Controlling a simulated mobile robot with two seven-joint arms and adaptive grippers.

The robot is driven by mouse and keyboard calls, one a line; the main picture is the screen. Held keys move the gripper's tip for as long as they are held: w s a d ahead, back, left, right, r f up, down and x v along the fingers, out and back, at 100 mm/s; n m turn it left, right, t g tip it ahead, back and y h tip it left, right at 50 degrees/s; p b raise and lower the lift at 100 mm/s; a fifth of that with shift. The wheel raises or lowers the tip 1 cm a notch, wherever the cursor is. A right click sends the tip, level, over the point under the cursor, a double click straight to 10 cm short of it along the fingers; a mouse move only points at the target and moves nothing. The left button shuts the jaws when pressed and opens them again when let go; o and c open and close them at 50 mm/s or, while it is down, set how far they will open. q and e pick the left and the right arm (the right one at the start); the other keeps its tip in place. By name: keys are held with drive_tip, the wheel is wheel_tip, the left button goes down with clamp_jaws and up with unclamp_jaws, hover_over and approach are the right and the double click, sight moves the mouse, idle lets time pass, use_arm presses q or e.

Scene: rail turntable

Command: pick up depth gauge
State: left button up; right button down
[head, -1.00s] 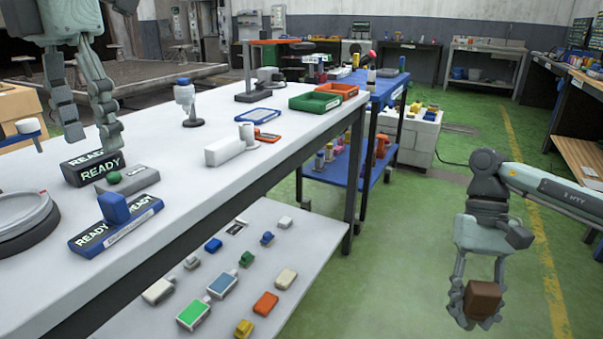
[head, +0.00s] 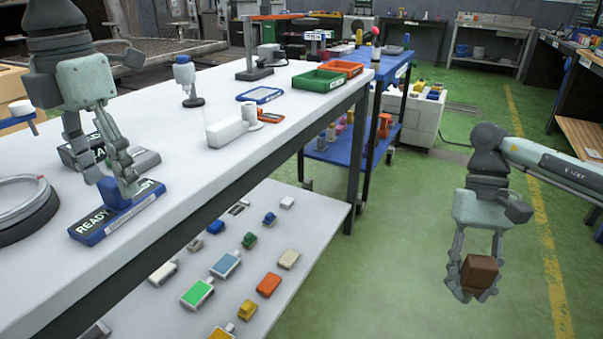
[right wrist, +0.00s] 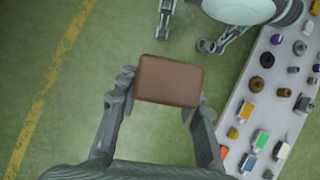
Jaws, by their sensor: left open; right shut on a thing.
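A blue block (head: 115,194), perhaps the depth gauge, stands on a blue plate marked READY (head: 90,231) near the bench's front edge. My left gripper (head: 112,184) is open and points down at the block, its fingers at the block's upper part and partly covering it. I cannot tell whether they touch it. My right gripper (head: 472,287) is shut on a brown block (head: 480,273), held over the green floor away from the bench. The right wrist view shows this brown block (right wrist: 168,81) between the fingers.
A black READY plate with a grey piece (head: 145,161) lies behind my left gripper. A round grey ring (head: 22,203) is at the left. A white block (head: 227,132) and green bin (head: 318,80) stand further back. Several small parts lie on the lower shelf (head: 318,208).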

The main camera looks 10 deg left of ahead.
use_arm(q)
wheel_tip(320, 180, down, 2)
drive_tip(key=shift+f, duration=0.1)
clamp_jaws()
idle(0.5)
